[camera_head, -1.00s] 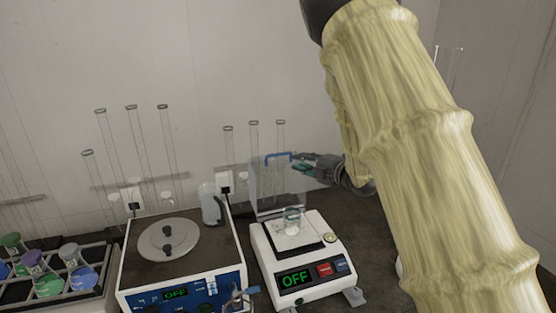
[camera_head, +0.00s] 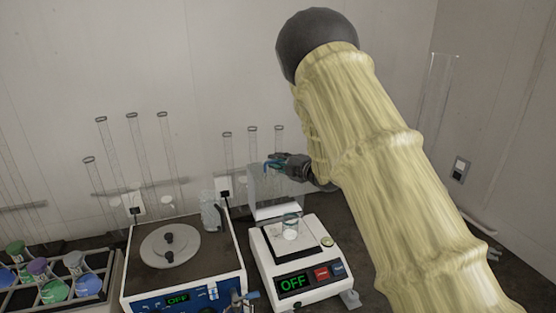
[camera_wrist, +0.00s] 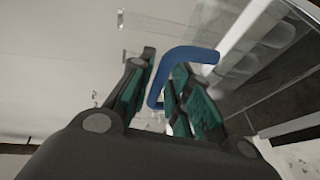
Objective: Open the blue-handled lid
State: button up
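The clear lid (camera_head: 262,189) with its blue handle (camera_head: 267,167) stands roughly upright behind the weighing plate of the white balance (camera_head: 316,291). My gripper (camera_head: 276,164) is at the top of the lid, right at the handle. In the wrist view, the blue handle (camera_wrist: 157,88) runs between the two green-padded fingers of my gripper (camera_wrist: 165,62). The fingers are apart, one on each side of the handle, with a visible gap on the left. Part of the handle is hidden behind the right finger. Contact cannot be made out.
A glass beaker (camera_head: 291,226) stands on the balance plate. A white and blue device (camera_head: 135,271) showing OFF stands left of the balance, and a rack of flasks (camera_head: 103,290) is farther left. Tall glass tubes (camera_head: 163,150) stand behind. My arm covers the right side.

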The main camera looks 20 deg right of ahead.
aim_at(282, 175)
grip_shut()
jog(key=shift+f, duration=0.1)
jog(key=s+b, duration=0.1)
jog(key=b, duration=0.1)
jog(key=shift+f+b, duration=0.15)
jog(key=shift+b, duration=0.15)
jog(key=s+t+b, duration=0.1)
jog(key=s+b, duration=0.2)
jog(key=b, duration=0.1)
jog(key=shift+n+t+y+b, duration=0.3)
jog(key=shift+t+y, duration=0.1)
jog(key=shift+s+r, duration=0.2)
jog(key=shift+r, duration=0.1)
